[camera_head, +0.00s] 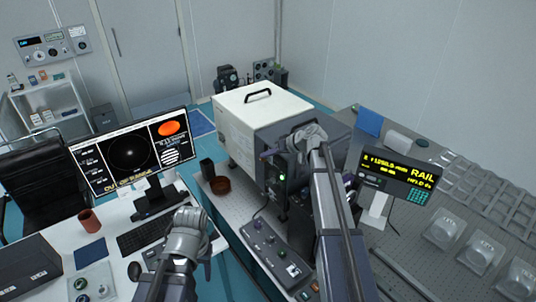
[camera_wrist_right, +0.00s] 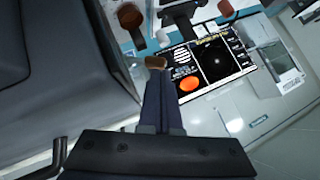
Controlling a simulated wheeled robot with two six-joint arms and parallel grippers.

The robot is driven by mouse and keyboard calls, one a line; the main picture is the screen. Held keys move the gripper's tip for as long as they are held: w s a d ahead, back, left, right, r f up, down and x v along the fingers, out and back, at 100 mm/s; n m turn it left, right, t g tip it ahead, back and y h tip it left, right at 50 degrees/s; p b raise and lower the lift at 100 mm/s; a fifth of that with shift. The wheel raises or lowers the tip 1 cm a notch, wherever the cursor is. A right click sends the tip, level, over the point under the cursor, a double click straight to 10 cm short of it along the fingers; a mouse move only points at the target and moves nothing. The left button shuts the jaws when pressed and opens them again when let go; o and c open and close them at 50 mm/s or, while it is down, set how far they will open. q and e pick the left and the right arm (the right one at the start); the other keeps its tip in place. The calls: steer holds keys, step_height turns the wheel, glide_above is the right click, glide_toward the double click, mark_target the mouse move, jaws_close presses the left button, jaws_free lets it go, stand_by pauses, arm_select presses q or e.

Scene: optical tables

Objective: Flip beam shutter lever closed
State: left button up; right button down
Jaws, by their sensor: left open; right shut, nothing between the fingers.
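I cannot clearly make out the beam shutter lever. A white-topped grey box (camera_head: 262,108) stands on the optical table, with a dark panel and green light (camera_head: 282,178) at its near side. My right gripper (camera_head: 268,154) is at that side, partly hidden by its own wrist. In the right wrist view its fingers (camera_wrist_right: 158,72) are together and hold nothing. A small brown piece (camera_wrist_right: 155,62) shows at their tips; I cannot tell whether it is touched or what it is. My left gripper (camera_head: 206,262) is open over the desk's right edge, its fingers mostly hidden.
A monitor (camera_head: 130,155), keyboard (camera_head: 145,236) and red-brown mug (camera_head: 89,221) stand on the white desk. A brown bowl (camera_head: 220,185) and a grey control box (camera_head: 272,252) sit on the optical table.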

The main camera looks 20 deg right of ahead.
steer(key=shift+s+a+f+h, duration=0.1)
steer(key=shift+s+a+h, duration=0.1)
steer(key=shift+h, duration=0.1)
steer(key=shift+s+a+f+n+t+h+p, duration=0.1)
steer(key=shift+a+f+n+t+h+p, duration=0.15)
steer(key=shift+n+h, duration=0.2)
steer(key=shift+s+a+n+t+h+p, duration=0.1)
steer(key=shift+a+n+h, duration=0.25)
steer(key=shift+h, duration=0.1)
steer(key=n+h, duration=0.1)
steer(key=f+t+h+b, duration=0.1)
steer(key=h, duration=0.1)
steer(key=shift+s+a+f+n, duration=0.1)
steer(key=shift+a+f+n, duration=0.05)
steer(key=shift+a+n, duration=0.25)
steer(key=shift+d, duration=0.15)
steer(key=shift+w+d, duration=0.25)
steer(key=shift+d, duration=0.3)
steer(key=shift+r, duration=0.25)
